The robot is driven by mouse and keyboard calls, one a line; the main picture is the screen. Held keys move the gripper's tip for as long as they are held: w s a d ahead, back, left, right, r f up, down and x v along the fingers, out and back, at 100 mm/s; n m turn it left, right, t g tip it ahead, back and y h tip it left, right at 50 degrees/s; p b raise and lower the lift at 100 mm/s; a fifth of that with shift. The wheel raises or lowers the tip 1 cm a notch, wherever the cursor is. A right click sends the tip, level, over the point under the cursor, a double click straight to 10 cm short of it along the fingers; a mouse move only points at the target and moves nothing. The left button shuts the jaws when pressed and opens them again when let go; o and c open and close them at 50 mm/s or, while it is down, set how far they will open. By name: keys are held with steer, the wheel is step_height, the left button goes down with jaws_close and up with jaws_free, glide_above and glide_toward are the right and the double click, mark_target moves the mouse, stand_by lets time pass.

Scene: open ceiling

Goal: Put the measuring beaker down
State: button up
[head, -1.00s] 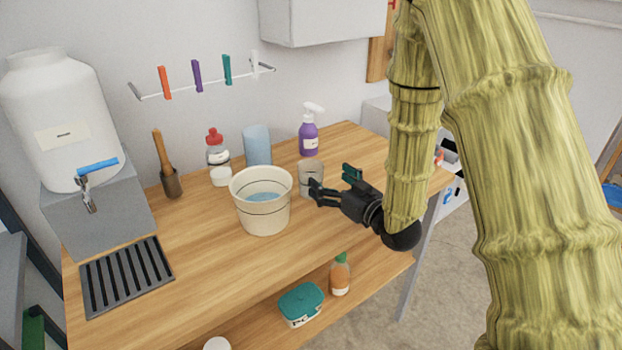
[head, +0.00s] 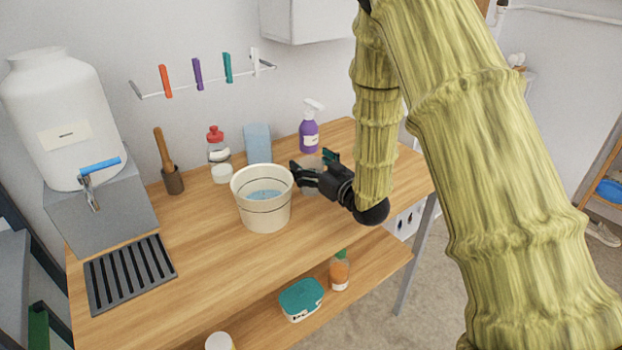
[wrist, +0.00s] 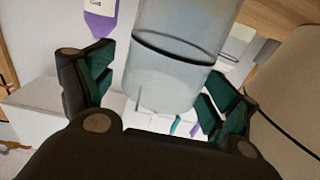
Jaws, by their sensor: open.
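The measuring beaker (head: 312,162) is a grey, see-through cup with a dark line around it. In the head view it stands on the wooden table just right of the cream bucket, partly hidden by my gripper. My gripper (head: 309,168) is at the beaker with its fingers open to either side. In the wrist view the beaker (wrist: 176,52) is between the two dark green finger pads, with gaps beside it; I cannot tell whether either pad touches it.
A cream bucket (head: 263,212) with water stands close left of my gripper. A purple spray bottle (head: 309,135), a blue block (head: 257,143) and a red-capped bottle (head: 217,147) stand behind. The table's front is clear. A lower shelf (head: 262,325) holds a teal-lidded box (head: 301,299).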

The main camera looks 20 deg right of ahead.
steer(key=shift+c, duration=0.3)
steer(key=c, duration=1)
